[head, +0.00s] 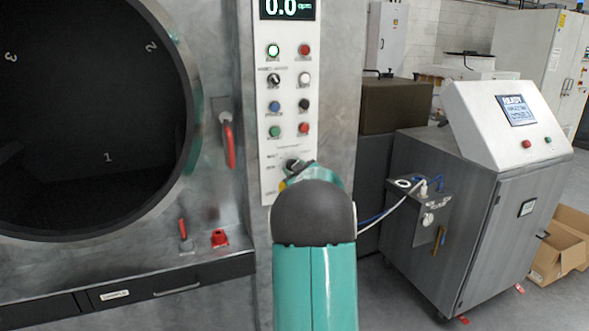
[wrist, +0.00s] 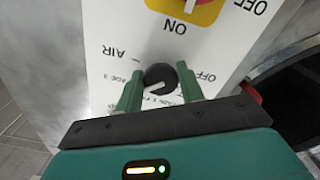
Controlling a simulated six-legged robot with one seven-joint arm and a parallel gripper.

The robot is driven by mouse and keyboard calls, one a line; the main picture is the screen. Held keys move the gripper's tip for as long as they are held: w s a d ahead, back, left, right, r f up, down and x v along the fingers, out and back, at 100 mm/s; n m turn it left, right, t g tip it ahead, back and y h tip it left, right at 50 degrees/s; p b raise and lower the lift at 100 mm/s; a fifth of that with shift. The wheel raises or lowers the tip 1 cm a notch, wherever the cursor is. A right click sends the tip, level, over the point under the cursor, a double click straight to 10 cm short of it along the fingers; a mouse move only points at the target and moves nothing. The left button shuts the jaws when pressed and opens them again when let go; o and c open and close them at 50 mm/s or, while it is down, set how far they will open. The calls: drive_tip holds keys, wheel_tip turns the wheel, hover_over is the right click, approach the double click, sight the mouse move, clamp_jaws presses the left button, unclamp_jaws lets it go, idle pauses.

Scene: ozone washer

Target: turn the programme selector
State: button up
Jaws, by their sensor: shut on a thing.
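The programme selector is a round black knob (wrist: 160,75) with a white pointer mark, on the white control panel (wrist: 113,20). In the wrist view the panel appears upside down, with "AIR" and "OFF" printed around the knob. The white mark points to the lower left there. My gripper (wrist: 159,83) has its two green fingers on either side of the knob, shut on it. In the head view the selector (head: 291,165) shows low on the panel, partly covered by my wrist. My arm hides the fingertips and the lower panel.
Rows of buttons and knobs (head: 289,90) sit above the selector. A yellow plate with a red switch (wrist: 185,8) is close by in the wrist view. The round chamber opening (head: 90,120) with a red handle (head: 229,145) is left. A grey console cabinet (head: 500,220) stands right.

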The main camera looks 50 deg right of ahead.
drive_tip(key=shift+m, duration=0.9)
drive_tip(key=o, duration=0.9)
drive_tip(key=shift+a, duration=0.1)
drive_tip(key=v, duration=1.3)
drive_tip(key=shift+s+a, duration=0.15)
drive_tip(key=shift+s, duration=0.2)
